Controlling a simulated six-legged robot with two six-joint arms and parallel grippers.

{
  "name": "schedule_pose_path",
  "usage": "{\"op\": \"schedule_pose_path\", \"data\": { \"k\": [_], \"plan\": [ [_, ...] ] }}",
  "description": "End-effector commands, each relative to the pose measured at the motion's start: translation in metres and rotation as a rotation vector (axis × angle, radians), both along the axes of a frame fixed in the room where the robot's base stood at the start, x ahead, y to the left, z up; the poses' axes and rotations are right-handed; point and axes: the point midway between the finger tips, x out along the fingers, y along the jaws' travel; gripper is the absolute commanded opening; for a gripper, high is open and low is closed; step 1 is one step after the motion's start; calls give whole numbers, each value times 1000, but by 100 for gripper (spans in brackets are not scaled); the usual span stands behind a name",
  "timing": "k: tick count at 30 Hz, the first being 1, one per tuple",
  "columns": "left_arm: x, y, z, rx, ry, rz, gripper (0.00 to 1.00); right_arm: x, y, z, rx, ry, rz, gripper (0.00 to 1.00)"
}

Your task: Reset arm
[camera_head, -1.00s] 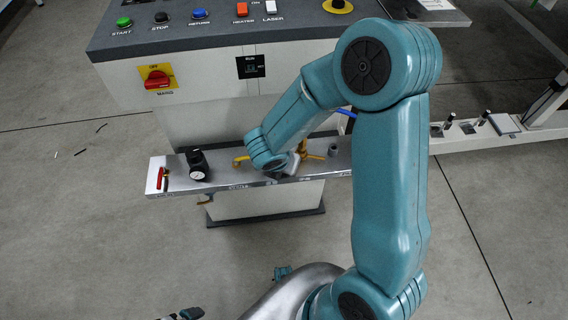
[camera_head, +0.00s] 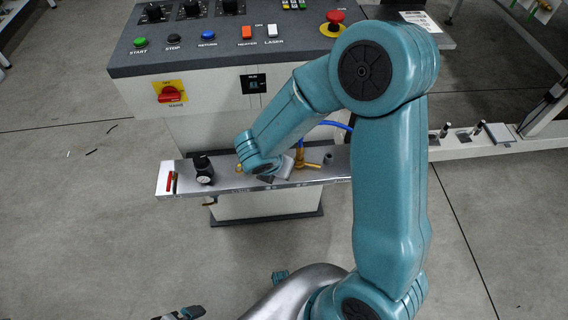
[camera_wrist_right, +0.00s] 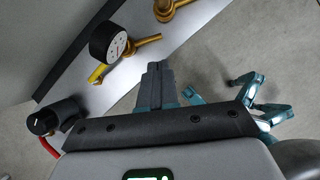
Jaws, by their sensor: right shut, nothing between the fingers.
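My right arm (camera_head: 390,180) fills the right-centre of the head view, its wrist (camera_head: 258,155) bent over the narrow metal shelf (camera_head: 230,182).
The shelf carries a black regulator (camera_head: 203,169), a red-handled part (camera_head: 172,182) and brass valves (camera_head: 306,162); a round gauge (camera_wrist_right: 108,42) shows in the wrist view. The control panel (camera_head: 220,57) with its red switch (camera_head: 170,94) stands behind. Floor left of the shelf is open.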

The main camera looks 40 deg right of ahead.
Motion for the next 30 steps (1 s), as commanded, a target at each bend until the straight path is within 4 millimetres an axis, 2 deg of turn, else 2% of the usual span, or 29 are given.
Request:
{"op": "schedule_pose_path", "data": {
  "k": [1, 4, 24, 26, 28, 29, 30],
  "plan": [
    [0, 0, 10, 0, 0, 0, 100, 1, 2, 10, 0, 0, 0, 0],
    [0, 0, 13, 0, 0, 0, 100, 2, 5, 15, 0, 0, 1, 0],
    [0, 0, 14, 0, 0, 0, 100, 5, 7, 12, 17, 6, -15, 0],
    [0, 0, 19, 0, 0, 0, 100, -3, 16, 6, 68, 24, -62, 0],
    [0, 0, 30, 0, 0, 0, 100, -22, 38, -8, 186, 65, -178, 0],
    [0, 0, 36, 0, 0, 0, 100, -34, 51, -15, 253, 87, -256, 0],
    [0, 0, 45, 0, 0, 0, 100, -51, 73, -23, 355, 121, -394, 0]
  ]
}}
